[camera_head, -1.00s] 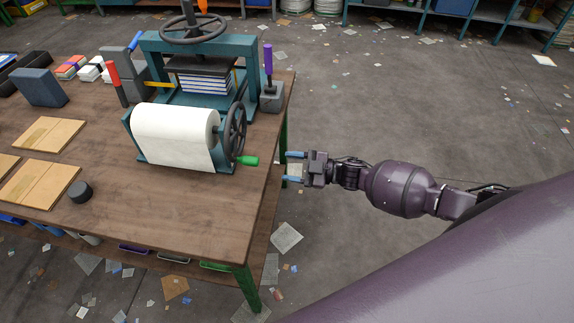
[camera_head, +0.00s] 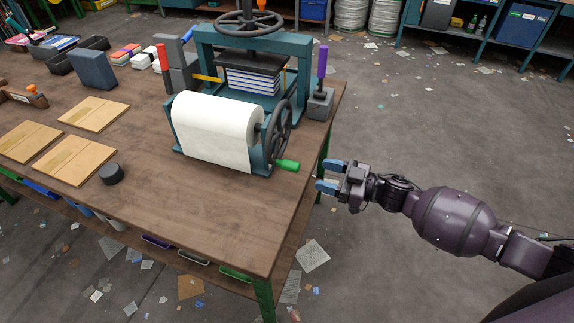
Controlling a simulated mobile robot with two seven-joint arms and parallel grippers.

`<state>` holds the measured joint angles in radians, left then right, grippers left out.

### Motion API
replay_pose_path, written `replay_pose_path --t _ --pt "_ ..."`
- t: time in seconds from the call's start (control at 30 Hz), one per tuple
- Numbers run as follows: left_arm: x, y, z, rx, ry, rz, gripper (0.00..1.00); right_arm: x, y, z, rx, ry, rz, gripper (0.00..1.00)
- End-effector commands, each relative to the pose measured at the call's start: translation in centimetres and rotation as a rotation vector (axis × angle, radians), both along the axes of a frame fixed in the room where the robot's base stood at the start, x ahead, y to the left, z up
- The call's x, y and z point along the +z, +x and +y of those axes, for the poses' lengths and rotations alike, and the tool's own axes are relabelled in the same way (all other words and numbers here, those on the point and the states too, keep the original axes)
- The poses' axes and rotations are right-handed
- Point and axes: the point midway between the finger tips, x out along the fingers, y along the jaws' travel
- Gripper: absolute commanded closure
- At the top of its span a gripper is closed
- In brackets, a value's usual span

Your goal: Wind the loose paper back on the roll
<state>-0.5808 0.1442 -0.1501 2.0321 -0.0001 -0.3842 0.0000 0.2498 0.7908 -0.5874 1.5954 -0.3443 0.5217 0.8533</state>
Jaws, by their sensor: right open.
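The paper roll (camera_head: 218,128) sits in a teal stand on the wooden table, with a white sheet of loose paper hanging down its front to the tabletop. A dark hand wheel (camera_head: 279,131) is on the stand's right side, with a green crank handle (camera_head: 286,165) at its lower right. My right gripper (camera_head: 329,175) is open and empty, its two blue-tipped fingers pointing left towards the green handle. It is a short way right of the handle, apart from it and beyond the table's right edge. My left gripper is not in view.
A teal book press (camera_head: 206,50) with stacked books stands behind the roll. A purple-handled tool in a grey block (camera_head: 320,103) stands at the table's right edge. A dark round weight (camera_head: 111,174) and wooden boards lie left. The table's (camera_head: 215,215) front right is clear.

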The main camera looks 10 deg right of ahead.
Motion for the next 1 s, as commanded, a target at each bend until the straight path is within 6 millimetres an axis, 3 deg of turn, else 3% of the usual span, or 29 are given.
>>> replay_pose_path --t 0.6,1.0 --pt "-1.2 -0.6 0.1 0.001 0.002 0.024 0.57 -0.1 5.0 7.3 0.0 0.002 0.001 0.45" --pt "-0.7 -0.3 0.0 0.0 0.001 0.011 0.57 -0.1 6.0 8.8 0.0 0.0 0.0 0.45"
